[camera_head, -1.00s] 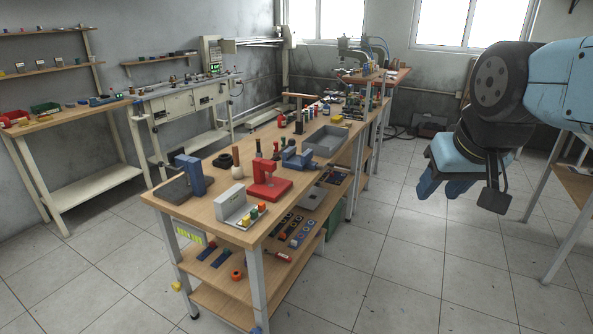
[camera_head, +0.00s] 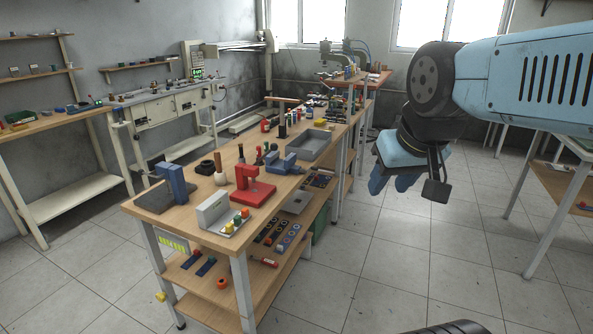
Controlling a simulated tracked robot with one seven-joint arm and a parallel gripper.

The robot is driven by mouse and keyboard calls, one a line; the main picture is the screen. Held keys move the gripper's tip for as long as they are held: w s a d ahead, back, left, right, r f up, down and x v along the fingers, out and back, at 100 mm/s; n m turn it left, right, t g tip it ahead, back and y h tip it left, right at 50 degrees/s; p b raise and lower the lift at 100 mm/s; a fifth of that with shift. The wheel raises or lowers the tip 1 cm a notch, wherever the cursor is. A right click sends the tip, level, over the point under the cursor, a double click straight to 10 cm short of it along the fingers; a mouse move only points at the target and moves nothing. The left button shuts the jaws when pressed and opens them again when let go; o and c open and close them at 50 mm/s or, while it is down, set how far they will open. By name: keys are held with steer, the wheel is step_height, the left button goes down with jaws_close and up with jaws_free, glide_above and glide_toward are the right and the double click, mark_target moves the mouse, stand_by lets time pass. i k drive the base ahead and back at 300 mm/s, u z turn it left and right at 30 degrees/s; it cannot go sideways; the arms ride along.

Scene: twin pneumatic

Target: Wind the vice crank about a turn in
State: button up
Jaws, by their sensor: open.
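A small blue bench vice (camera_head: 281,163) sits on the wooden workbench (camera_head: 232,233), near its right edge and behind the red press. Its crank is too small to make out clearly. My gripper (camera_head: 393,182) hangs at the end of my blue and black arm, to the right of the bench over the open floor. It is well apart from the vice and points downward. Its blue fingers look parted and hold nothing that I can see.
A red press (camera_head: 252,190), a grey box with coloured buttons (camera_head: 213,212), a blue upright block (camera_head: 174,181) and a grey tray (camera_head: 307,146) crowd the benchtop. Lower shelves hold small parts. Tiled floor (camera_head: 390,260) is free to the right. Another table (camera_head: 560,180) stands far right.

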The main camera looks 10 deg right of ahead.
mark_target(314, 168)
steer(key=u, duration=0.3)
steer(key=i, duration=0.95)
steer(key=z, duration=0.45)
